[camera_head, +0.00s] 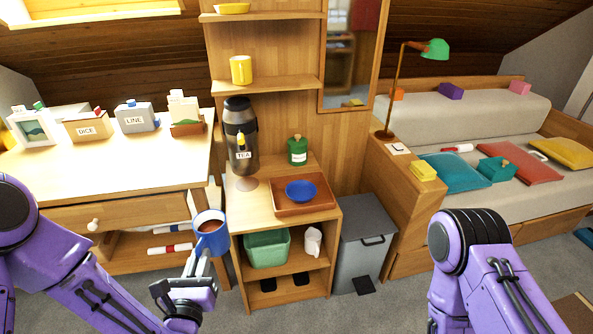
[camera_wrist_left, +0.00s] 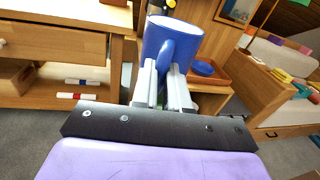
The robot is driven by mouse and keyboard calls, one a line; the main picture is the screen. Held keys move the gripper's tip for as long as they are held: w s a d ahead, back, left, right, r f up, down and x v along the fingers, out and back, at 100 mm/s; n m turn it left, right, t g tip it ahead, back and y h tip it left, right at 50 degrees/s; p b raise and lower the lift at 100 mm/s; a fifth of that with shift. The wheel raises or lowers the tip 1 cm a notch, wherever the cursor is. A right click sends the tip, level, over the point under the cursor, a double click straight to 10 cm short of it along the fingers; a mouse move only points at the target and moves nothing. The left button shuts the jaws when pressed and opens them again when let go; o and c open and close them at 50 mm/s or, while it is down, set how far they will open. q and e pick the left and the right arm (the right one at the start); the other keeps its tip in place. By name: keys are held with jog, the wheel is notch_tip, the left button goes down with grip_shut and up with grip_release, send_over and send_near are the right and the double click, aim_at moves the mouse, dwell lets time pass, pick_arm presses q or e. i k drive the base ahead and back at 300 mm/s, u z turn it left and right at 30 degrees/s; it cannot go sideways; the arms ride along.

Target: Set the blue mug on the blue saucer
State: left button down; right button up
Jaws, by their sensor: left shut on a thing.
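The blue mug (camera_head: 211,236) is upright and holds a dark brown liquid. My left gripper (camera_head: 201,258) is shut on it, in front of and left of the small cabinet. In the left wrist view the mug (camera_wrist_left: 172,42) shows its handle between my two fingers (camera_wrist_left: 164,88). The blue saucer (camera_head: 300,191) lies on a brown tray (camera_head: 328,199) on the cabinet top, to the right of the mug and apart from it. It also shows in the left wrist view (camera_wrist_left: 203,69). My right arm comes in at the lower right; its gripper is out of view.
A dark flask labelled TEA (camera_head: 241,140) stands at the back left of the cabinet top (camera_head: 256,209), and a green canister (camera_head: 297,150) behind the tray. A grey bin (camera_head: 362,245) stands to the right. A desk (camera_head: 90,165) is at the left.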

aim_at(300, 195)
jog(key=u, duration=0.05)
jog(key=k, duration=0.5)
jog(key=z, duration=0.8)
jog(key=i, duration=1.5)
jog(key=u, duration=0.55)
